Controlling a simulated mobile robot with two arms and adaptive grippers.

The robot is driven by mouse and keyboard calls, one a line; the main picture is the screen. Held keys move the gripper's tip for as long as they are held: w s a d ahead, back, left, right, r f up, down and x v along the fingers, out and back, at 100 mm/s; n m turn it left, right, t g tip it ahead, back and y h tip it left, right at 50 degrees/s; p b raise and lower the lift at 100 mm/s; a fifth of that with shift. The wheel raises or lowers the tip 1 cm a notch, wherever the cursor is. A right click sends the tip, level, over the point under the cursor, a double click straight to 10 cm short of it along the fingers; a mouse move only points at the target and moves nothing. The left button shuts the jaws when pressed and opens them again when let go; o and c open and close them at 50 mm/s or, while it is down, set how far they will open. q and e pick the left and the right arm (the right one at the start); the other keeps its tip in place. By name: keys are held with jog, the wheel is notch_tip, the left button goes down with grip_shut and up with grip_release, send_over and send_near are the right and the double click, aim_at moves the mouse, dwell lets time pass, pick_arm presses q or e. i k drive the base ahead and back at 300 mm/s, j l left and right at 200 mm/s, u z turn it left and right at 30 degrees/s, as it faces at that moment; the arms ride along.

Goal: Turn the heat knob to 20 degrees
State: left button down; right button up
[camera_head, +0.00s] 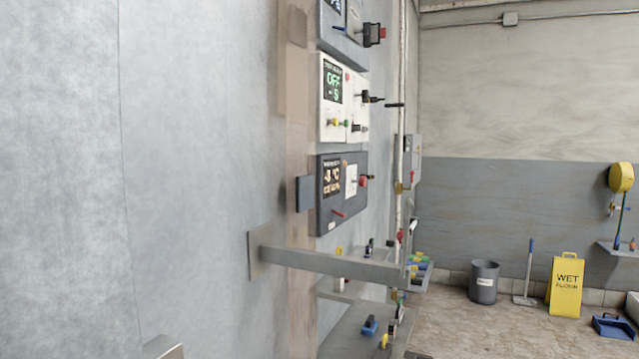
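Control panels on the wall at left are seen at a steep angle. A white panel (345,118) has a dark display (333,80) that seems to read OFF and -5, with a black knob or lever (371,97) sticking out and small yellow and green buttons below. Under it, a dark grey panel (327,212) has an orange-lit display (331,178), a red knob (364,181) and a red lever (340,213). I cannot tell which control is the heat knob or read its setting. Neither gripper is in view.
Another grey panel (345,44) is above. A grey metal bar (330,263) and shelves with small coloured items jut out below the panels. A bin (483,283), a yellow wet-floor sign (566,285) and a blue dustpan (613,326) stand on the floor at right.

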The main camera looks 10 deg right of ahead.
aim_at(362, 181)
jog(key=i+l+u, duration=0.15)
jog(key=l+u, duration=0.15)
jog(key=i+l+u, duration=0.1)
jog(key=l+u, duration=0.2)
jog(key=i+l+u, duration=0.1)
jog(key=l+u, duration=0.25)
jog(key=l, duration=0.1)
